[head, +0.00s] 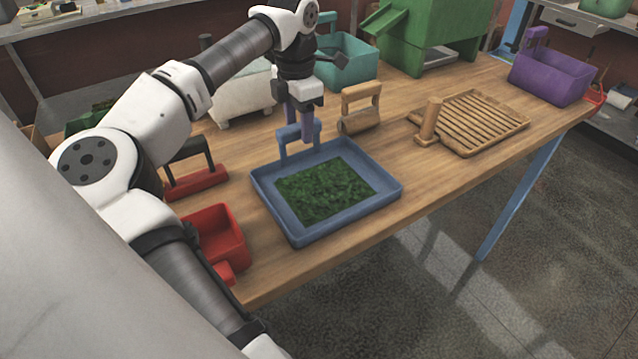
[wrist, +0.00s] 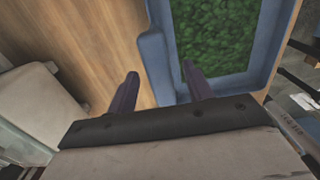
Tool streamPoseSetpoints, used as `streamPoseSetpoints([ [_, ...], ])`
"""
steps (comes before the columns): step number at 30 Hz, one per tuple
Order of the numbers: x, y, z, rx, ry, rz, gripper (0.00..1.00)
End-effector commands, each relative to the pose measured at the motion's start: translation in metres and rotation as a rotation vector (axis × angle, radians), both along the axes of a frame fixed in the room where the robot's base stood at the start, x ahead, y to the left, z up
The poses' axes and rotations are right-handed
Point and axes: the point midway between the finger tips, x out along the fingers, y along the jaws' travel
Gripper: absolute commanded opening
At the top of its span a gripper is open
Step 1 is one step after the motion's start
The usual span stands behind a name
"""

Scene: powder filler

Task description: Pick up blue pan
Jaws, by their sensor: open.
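The blue pan (head: 270,205) sits on the wooden table near its front edge, with green leafy material (head: 325,190) inside. Its upright blue handle (head: 284,147) stands at the far-left side. My gripper (head: 299,128) points down at that handle, with its two purple-grey fingers apart. In the wrist view, my open gripper (wrist: 165,92) is at the handle side of the pan (wrist: 162,55). One finger is over the wood and the other over the pan's rim. I cannot tell whether the fingers touch the handle.
A wooden scraper (head: 361,112) and a slatted wooden tray (head: 480,122) lie to the right. Red containers (head: 222,238) are at the left. A white box (head: 238,95), teal bin (head: 347,62), green machine (head: 430,35) and purple bin (head: 550,78) stand behind.

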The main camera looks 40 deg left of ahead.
Motion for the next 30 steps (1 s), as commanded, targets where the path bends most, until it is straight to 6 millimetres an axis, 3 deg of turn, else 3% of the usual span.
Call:
streamPoseSetpoints([
  [13, 0.001, -0.001, -0.05, -0.003, -0.001, -0.001, 0.51],
  [22, 0.001, -0.001, -0.052, -0.002, -0.001, -0.001, 0.51],
  [30, 0.001, -0.001, -0.051, -0.002, -0.001, -0.001, 0.17],
])
